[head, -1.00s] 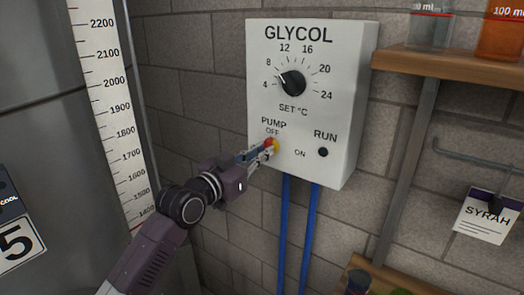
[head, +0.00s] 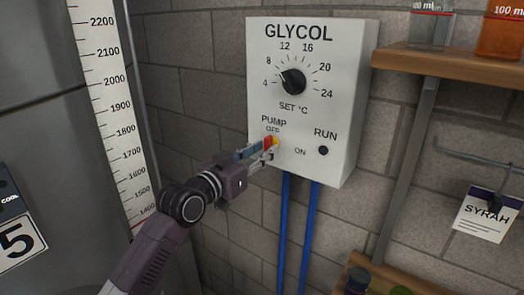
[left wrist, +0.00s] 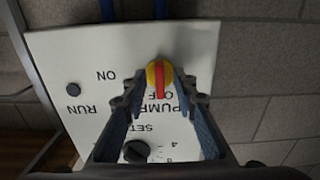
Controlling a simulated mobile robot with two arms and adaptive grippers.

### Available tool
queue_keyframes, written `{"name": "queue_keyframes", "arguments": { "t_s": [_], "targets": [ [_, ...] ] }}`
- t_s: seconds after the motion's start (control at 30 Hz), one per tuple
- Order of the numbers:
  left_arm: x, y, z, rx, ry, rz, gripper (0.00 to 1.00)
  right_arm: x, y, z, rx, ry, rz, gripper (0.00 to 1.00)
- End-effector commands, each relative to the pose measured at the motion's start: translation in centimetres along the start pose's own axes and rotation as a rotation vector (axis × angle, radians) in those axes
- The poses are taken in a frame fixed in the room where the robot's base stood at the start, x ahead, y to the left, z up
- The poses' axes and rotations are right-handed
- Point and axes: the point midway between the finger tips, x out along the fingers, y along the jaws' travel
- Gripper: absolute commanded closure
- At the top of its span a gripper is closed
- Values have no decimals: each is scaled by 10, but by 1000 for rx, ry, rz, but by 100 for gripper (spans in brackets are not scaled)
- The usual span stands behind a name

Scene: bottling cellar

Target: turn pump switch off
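The pump switch (head: 275,142) is a yellow round knob with a red handle, low on the left of the white GLYCOL control box (head: 340,100). In the left wrist view the switch (left wrist: 159,74) appears upside down, and its red handle points at the OFF label. My left gripper (head: 267,151) is open at the switch. In the left wrist view its fingers (left wrist: 153,90) stand apart on either side of the handle, with gaps visible between them and it. My right gripper is not in view.
The RUN lamp (head: 323,151) is dark. The temperature dial (head: 292,82) sits above the switch. Blue pipes (head: 283,235) run down below the box. A wooden shelf (head: 450,62) with glassware is at right, and a metal tank (head: 40,120) with a scale at left.

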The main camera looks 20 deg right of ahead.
Motion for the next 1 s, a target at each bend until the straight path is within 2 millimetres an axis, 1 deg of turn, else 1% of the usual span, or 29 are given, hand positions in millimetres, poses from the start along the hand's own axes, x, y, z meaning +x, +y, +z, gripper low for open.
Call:
{"name": "queue_keyframes", "arguments": {
  "t_s": [0.23, 0.37, 0.47, 0.8, 0.9, 1.0],
  "targets": [
    [-1, 0, -1, 2, 3, -1, 74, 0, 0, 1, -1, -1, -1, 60],
    [-9, 0, -1, 2, 3, -1, 74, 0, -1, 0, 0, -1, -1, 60],
    [-23, -1, -1, 4, 3, -2, 74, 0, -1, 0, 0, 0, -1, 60],
    [-88, -1, 0, 3, 1, -2, 74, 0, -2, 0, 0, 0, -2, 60],
    [-103, -1, 0, 3, 1, -2, 74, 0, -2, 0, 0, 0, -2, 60],
    [-114, -1, 0, 2, 1, -1, 74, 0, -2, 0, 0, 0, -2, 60]
  ]
}}
